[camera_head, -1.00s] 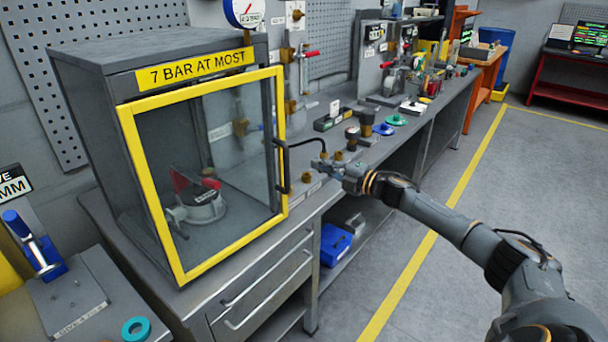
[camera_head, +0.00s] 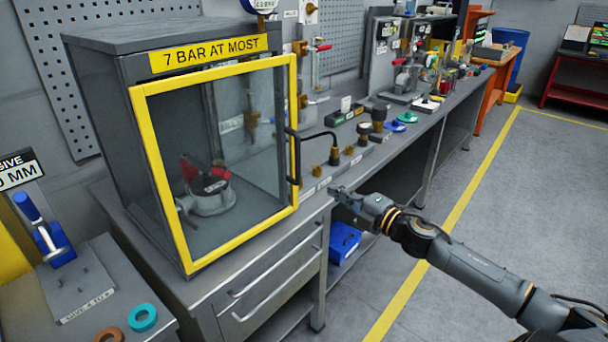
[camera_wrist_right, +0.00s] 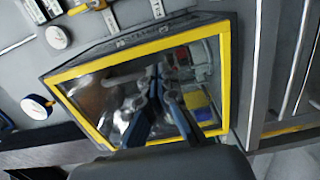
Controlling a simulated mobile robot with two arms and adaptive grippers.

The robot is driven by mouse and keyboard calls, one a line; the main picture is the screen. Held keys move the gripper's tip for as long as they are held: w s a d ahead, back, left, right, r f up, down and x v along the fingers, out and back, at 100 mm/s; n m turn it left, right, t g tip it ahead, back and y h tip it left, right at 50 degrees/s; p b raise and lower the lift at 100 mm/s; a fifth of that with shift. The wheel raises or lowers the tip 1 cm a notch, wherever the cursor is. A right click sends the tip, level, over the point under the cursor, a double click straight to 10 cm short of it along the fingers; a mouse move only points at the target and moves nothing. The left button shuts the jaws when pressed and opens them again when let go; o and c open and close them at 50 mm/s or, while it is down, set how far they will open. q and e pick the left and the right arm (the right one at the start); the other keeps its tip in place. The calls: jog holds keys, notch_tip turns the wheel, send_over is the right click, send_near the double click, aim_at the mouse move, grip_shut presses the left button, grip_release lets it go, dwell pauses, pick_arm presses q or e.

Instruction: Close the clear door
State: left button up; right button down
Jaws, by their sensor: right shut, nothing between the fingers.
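The clear door (camera_head: 140,105) has a yellow frame and stands across the front of the grey cabinet (camera_head: 95,110). Its right edge sticks out a little past the cabinet's top right corner; I cannot tell whether it sits fully flush. A dark handle (camera_head: 293,158) is on its right side. My right gripper (camera_head: 338,194) is shut and empty, to the right of the handle and lower, apart from it in the head view. In the right wrist view my gripper (camera_wrist_right: 157,88) points at the clear door (camera_wrist_right: 225,75), whose pane fills the middle. My left gripper is not in view.
A red-handled valve device (camera_head: 208,192) sits inside the cabinet. The workbench (camera_head: 315,190) carries brass fittings and a bent black rod (camera_head: 318,137) near the handle. A blue bin (camera_head: 343,240) is below. The floor at the right is free.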

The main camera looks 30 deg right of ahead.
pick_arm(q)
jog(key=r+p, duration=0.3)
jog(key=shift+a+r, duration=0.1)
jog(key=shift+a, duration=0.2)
pick_arm(e)
jog(key=w+a, duration=0.2)
jog(key=w, duration=0.9)
jog(key=shift+w+a, duration=0.2)
jog(key=shift+w, duration=0.15)
